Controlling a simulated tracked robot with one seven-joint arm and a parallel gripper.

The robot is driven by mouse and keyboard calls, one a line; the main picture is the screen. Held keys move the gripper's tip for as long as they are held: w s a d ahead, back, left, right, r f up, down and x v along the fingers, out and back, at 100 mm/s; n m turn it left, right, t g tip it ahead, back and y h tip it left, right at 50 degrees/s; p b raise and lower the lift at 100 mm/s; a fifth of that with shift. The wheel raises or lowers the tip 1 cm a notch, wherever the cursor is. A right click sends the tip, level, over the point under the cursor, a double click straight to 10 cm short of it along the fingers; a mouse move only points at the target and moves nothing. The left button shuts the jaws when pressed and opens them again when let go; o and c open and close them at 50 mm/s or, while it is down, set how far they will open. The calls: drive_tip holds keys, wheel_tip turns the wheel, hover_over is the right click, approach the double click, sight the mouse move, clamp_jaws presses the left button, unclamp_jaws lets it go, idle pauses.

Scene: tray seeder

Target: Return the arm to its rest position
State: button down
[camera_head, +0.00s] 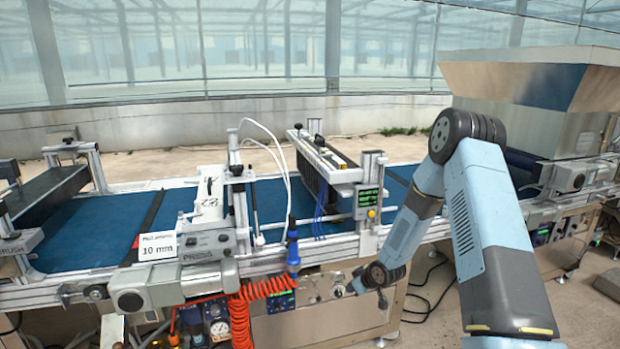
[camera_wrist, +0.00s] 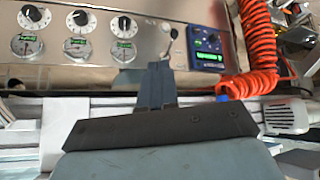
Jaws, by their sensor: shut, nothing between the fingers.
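My arm shows in the head view, blue-grey, rising from the lower right to a bent elbow and reaching down and left. My gripper (camera_head: 354,286) is low in front of the machine's metal control panel (camera_head: 318,318). In the wrist view my gripper (camera_wrist: 160,68) is shut and empty, its narrow fingers together. The fingertips appear just below a small lever switch (camera_wrist: 172,36) on the panel. I cannot tell whether they touch the panel.
In the wrist view the panel carries dials (camera_wrist: 124,25), gauges (camera_wrist: 75,48) and a blue display box (camera_wrist: 207,50). An orange coiled hose (camera_head: 240,314) hangs left of my gripper. The blue conveyor belt (camera_head: 100,235) runs behind. A large hopper (camera_head: 530,85) stands at right.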

drive_tip(key=s+d+r+m+h, duration=0.1)
drive_tip(key=s+d+r+h, duration=0.15)
drive_tip(key=r, duration=0.85)
drive_tip(key=s+d+r+m+h, duration=0.1)
drive_tip(key=s+d+r, duration=0.25)
drive_tip(key=r, duration=0.65)
drive_tip(key=s+d+r+m+h, duration=0.2)
drive_tip(key=s+d+r, duration=0.15)
drive_tip(key=r, duration=0.75)
drive_tip(key=s+r+m, duration=0.1)
drive_tip(key=s+r, duration=0.4)
drive_tip(key=s, duration=0.5)
drive_tip(key=s+r+m, duration=0.2)
drive_tip(key=s+r, duration=0.3)
drive_tip(key=s, duration=0.6)
drive_tip(key=s+r+m, duration=0.1)
drive_tip(key=s+r, duration=0.3)
drive_tip(key=s, duration=0.6)
drive_tip(key=shift+s+a+r+m+g+y, duration=0.2)
drive_tip(key=shift+a+r+m+g+y, duration=0.1)
drive_tip(key=shift+a+r+g+y, duration=0.1)
drive_tip(key=c, duration=1.8)
unclamp_jaws()
drive_tip(key=shift+d, duration=0.1)
